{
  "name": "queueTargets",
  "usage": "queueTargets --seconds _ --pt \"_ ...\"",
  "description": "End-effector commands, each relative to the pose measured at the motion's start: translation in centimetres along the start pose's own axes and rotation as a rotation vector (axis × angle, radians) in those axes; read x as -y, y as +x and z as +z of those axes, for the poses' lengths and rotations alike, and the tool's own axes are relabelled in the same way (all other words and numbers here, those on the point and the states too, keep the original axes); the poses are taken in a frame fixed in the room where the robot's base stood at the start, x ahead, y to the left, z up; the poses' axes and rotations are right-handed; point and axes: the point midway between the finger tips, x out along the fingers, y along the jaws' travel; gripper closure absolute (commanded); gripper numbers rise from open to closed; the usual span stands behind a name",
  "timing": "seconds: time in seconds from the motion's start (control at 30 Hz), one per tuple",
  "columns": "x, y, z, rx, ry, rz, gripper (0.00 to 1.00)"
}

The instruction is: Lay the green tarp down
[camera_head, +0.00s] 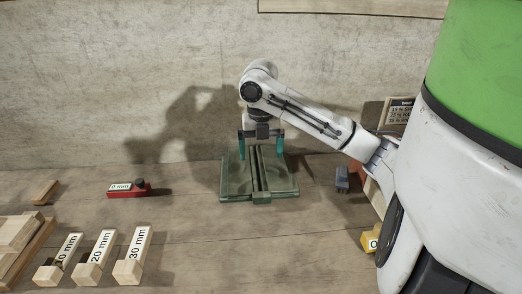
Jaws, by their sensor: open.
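The green tarp (235,182) lies on the wooden work surface near the back wall, as a flat folded bundle with a raised dark-green band along its middle. My gripper (261,154) points straight down over the back part of the tarp. Its two teal fingers are spread apart, one on each side of the middle band. The fingertips are at or just above the tarp; I cannot tell whether they touch it. Nothing shows held between them.
Wooden blocks marked 20 mm (95,256) and 30 mm (132,257) stand at front left, beside timber (20,240). A red tool (128,191) lies left of the tarp. A blue-grey item (342,179) and yellow block (371,242) lie right. The surface in front of the tarp is clear.

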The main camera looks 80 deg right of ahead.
Motion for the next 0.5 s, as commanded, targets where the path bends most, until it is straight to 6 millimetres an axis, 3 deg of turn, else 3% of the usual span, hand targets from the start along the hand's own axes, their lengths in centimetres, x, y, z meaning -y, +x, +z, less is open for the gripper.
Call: queueTargets --seconds 0.2,0.5 --pt "0.0 -1.6 0.0 0.000 0.000 0.000 0.03" --pt "0.0 -1.7 0.0 0.000 0.000 0.000 0.03"
